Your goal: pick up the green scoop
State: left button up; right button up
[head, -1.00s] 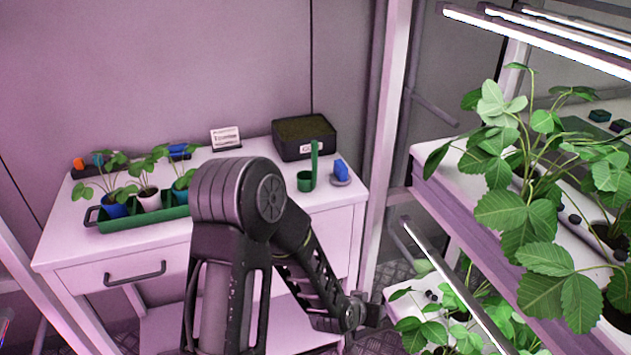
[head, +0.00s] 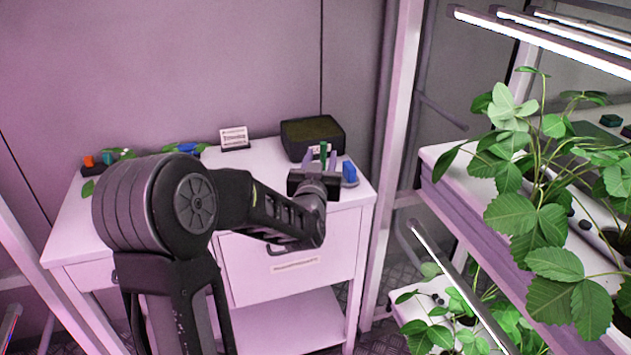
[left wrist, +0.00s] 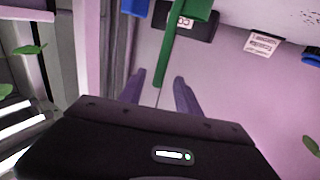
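The green scoop stands on the white cabinet top with its handle upright; the handle (head: 323,151) shows above my left gripper in the head view. My left gripper (head: 320,160) is open, its two fingers on either side of the handle in that view. In the left wrist view, which looks upside down, the green handle (left wrist: 170,50) runs down between the two spread fingers (left wrist: 160,85). I cannot tell whether either finger touches it. The scoop's cup is hidden behind my gripper in the head view. My right gripper is not in view.
A black soil box (head: 313,137) stands behind the scoop, and a blue item (head: 349,171) is close on its right. A small sign (head: 234,138) stands at the back. A plant rack (head: 470,215) is on the right.

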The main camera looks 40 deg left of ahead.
aim_at(323, 152)
pick_arm(q)
jog(key=shift+x, duration=1.05)
jog(key=shift+f, duration=0.1)
jog(key=shift+w+a+p, duration=0.15)
jog(key=shift+w+p, duration=0.15)
jog(key=shift+p, duration=0.1)
jog(key=p+x, duration=0.1)
jog(key=x, duration=0.2)
jog(key=shift+w+a, duration=0.1)
jog(key=shift+w, duration=0.1)
jog(key=shift+w+a, duration=0.25)
jog(key=shift+w, duration=0.15)
jog(key=shift+c, duration=0.4)
grip_shut()
